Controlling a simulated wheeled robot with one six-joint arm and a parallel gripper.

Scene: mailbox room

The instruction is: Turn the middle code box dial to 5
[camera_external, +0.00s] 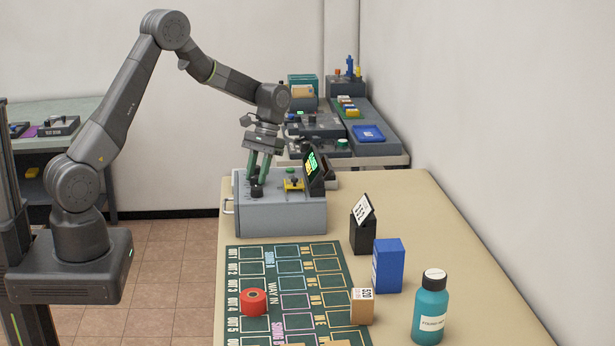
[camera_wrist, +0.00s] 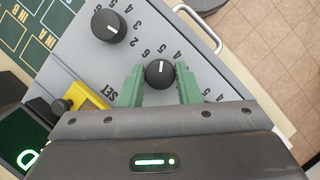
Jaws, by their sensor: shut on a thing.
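In the wrist view, the green fingers of my gripper (camera_wrist: 160,85) are shut on a black dial (camera_wrist: 160,74), one on each side. My gripper body hides the lower part of the panel, so any third dial there is unseen.
A yellow part with a black knob (camera_wrist: 62,104) sits left of the fingers. A lit screen (camera_external: 314,172) rises from the box's right side.

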